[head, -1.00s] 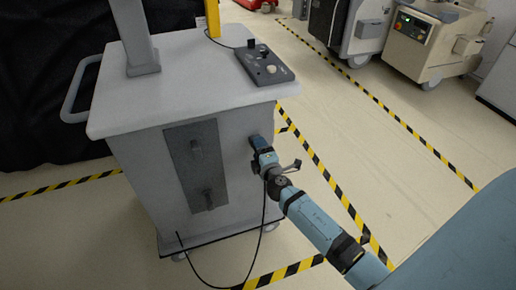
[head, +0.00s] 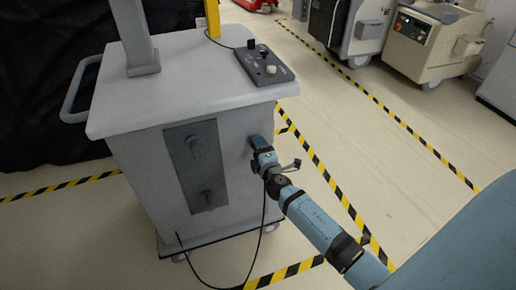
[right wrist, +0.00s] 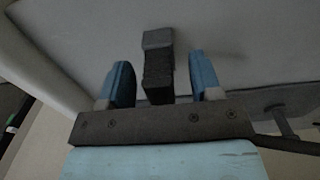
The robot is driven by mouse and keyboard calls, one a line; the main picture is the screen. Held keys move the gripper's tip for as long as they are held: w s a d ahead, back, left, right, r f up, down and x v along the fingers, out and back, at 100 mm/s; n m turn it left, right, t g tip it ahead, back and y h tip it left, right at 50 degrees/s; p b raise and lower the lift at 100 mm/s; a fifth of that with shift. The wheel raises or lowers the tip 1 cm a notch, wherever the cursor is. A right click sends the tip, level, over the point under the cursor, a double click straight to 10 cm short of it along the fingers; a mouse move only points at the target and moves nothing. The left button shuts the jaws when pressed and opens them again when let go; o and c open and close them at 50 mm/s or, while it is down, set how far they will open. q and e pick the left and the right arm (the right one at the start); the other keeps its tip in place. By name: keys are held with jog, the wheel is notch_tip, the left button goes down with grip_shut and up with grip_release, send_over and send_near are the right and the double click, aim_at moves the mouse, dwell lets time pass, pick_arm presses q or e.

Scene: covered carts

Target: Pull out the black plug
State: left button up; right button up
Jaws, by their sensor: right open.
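The black plug (right wrist: 158,78) shows in the right wrist view, with its far end at a grey socket (right wrist: 157,38) on the cart's side panel. My right gripper (right wrist: 161,72) is open, with one blue finger on each side of the plug and a visible gap on both sides. In the head view my right gripper (head: 255,142) is at the right-hand side of the grey cart (head: 130,160) and hides the plug. A thin black cable (head: 264,225) hangs below it and curves along the floor to the cart's front. My left gripper is not in view.
A control box (head: 265,68) with knobs sits on the cart top. The cart's front has a dark panel (head: 196,150) with two handles. Other machines (head: 425,42) stand at the back right. The floor right of the cart is clear, with yellow-black tape.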

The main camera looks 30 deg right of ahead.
dwell(0.7)
grip_shut()
jog(key=shift+s, duration=0.25)
jog(key=b+v, duration=0.1)
jog(key=v, duration=0.4)
jog(key=shift+s+a, duration=0.15)
jog(key=shift+s, duration=0.05)
dwell(0.6)
jog(key=shift+r, duration=0.1)
